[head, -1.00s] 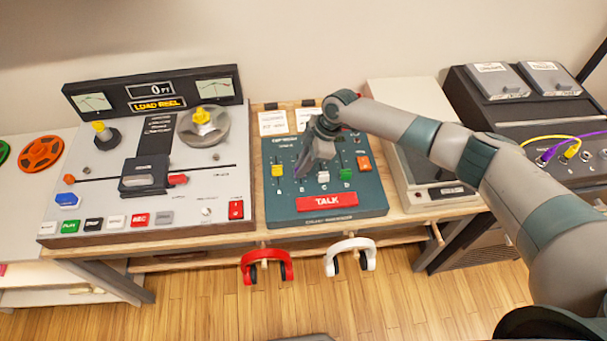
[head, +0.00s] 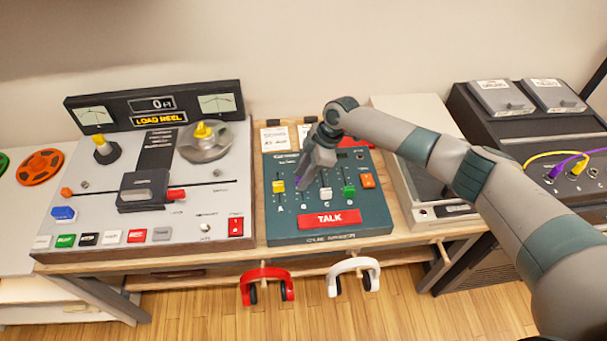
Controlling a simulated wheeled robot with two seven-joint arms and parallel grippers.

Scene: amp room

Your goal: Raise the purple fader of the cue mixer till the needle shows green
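The cue mixer (head: 375,222) is a dark teal panel with a red TALK button (head: 329,219). Its yellow fader (head: 278,186) is at A, the white fader (head: 325,193) at C and the green fader (head: 348,191) at D. My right gripper (head: 304,180) points down over the B slot, between yellow and white. Purple shows at its fingertips, where the purple fader seems mostly hidden; I cannot tell whether the fingers grip it. The mixer's needle cannot be made out; my gripper and wrist cover part of the panel's top. My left gripper is not in view.
A tape machine (head: 220,185) with two needle meters and a LOAD REEL sign stands left of the mixer. A pale device (head: 430,212) and a dark unit with cables (head: 500,125) are at right. Red headphones (head: 267,275) and white headphones (head: 354,267) hang at the front edge.

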